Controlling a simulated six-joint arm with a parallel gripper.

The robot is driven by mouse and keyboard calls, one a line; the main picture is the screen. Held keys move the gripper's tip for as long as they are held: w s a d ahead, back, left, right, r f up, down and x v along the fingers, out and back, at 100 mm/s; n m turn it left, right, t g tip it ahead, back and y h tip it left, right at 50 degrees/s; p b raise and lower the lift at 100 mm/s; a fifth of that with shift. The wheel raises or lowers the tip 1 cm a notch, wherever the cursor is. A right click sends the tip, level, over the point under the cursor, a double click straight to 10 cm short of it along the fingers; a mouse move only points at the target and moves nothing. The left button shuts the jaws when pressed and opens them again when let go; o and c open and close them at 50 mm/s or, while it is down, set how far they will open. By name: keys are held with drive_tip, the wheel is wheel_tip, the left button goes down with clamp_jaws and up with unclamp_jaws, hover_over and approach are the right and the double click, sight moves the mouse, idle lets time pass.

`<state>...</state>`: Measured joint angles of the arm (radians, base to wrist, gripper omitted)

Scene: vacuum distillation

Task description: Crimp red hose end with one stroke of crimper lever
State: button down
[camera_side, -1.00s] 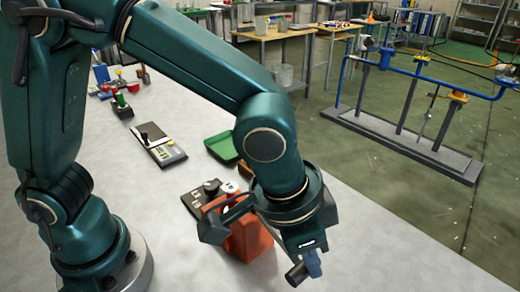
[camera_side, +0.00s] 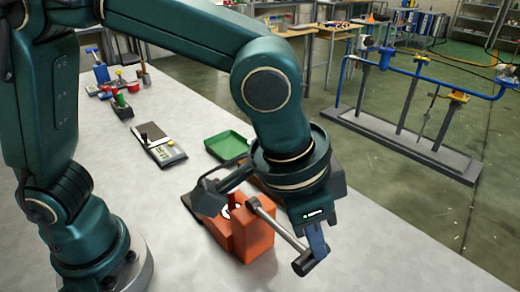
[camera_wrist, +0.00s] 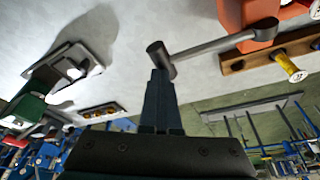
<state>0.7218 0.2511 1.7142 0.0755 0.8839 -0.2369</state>
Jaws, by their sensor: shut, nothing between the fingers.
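The orange-red crimper (camera_side: 256,238) stands on the pale bench in the side view, partly hidden by my wrist. Its grey lever (camera_side: 281,226) slants down to the right and ends in a dark cylindrical handle (camera_side: 304,263). My gripper (camera_side: 319,254) is shut, with its fingers pointing down right beside the handle. In the wrist view the lever (camera_wrist: 213,47) runs from the crimper (camera_wrist: 240,14) to the handle (camera_wrist: 159,56), and my closed fingertips (camera_wrist: 159,75) overlap the handle's end and appear to touch it.
A green tray (camera_side: 228,145) and a dark device with a grey panel (camera_side: 160,146) lie behind the crimper. A wooden block with a yellow-handled piece (camera_wrist: 288,65) is near the crimper. The bench front is clear. A blue pipe rig (camera_side: 430,75) stands on the floor.

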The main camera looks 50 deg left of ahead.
wheel_tip(320, 180, up, 9)
idle(0.8)
idle(0.4)
